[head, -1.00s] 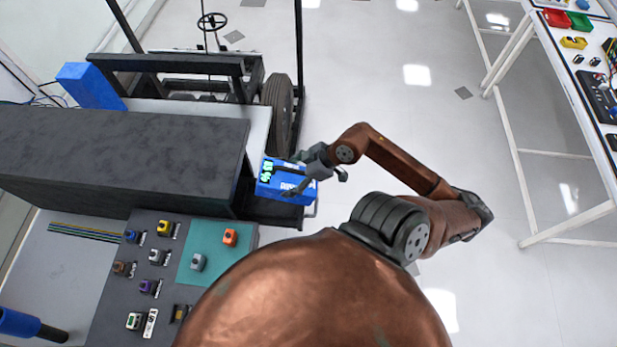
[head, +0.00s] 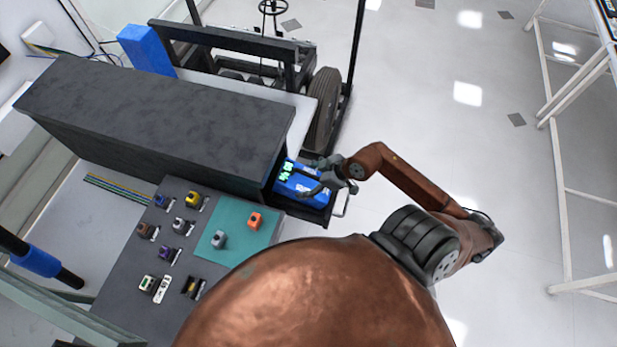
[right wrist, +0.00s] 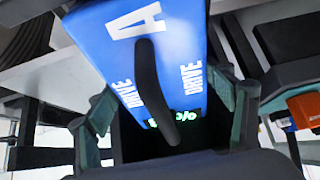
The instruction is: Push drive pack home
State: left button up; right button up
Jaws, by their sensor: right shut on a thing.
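The drive pack (head: 298,187) is a blue box with green lit marks and white lettering. It sits at the black tray (head: 322,216) beside the right end of the long dark housing (head: 160,120). In the right wrist view the drive pack (right wrist: 128,50) shows "DRIVE" and "A" and a black bar handle. My right gripper (head: 325,177) is at the pack's right part, shut on it. In the wrist view the fingers of my right gripper (right wrist: 165,125) stand on either side of the pack's lit end. The exact contact is hidden. My left gripper is out of view.
A grey table with a teal mat (head: 238,240) and several small coloured parts stands in front of the housing. A wheel (head: 322,108) and black frame stand behind the tray. A white-framed table (head: 560,150) is far right. The floor between is clear.

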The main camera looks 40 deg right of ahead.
aim_at(311, 175)
jog(key=shift+o, duration=0.2)
jog(key=shift+w+a+f+g, duration=0.15)
jog(key=shift+w+a+g, duration=0.15)
jog(key=shift+w, duration=0.2)
jog(key=shift+w+a+g+h+p, duration=0.15)
jog(key=shift+w+g+h, duration=0.15)
jog(key=shift+g, duration=0.3)
jog(key=shift+w+g+h+p, duration=0.2)
jog(key=shift+g+h, duration=0.2)
jog(key=shift+g, duration=0.2)
jog(key=shift+c, duration=0.2)
jog(key=shift+o, duration=0.2)
jog(key=shift+s+f+b, duration=0.1)
jog(key=shift+f+b, duration=0.3)
jog(key=shift+f, duration=1.15)
jog(key=o, duration=2.1)
jog(key=shift+s, duration=0.1)
jog(key=shift+c, duration=0.2)
jog(key=p+v, duration=0.2)
jog(key=v, duration=1)
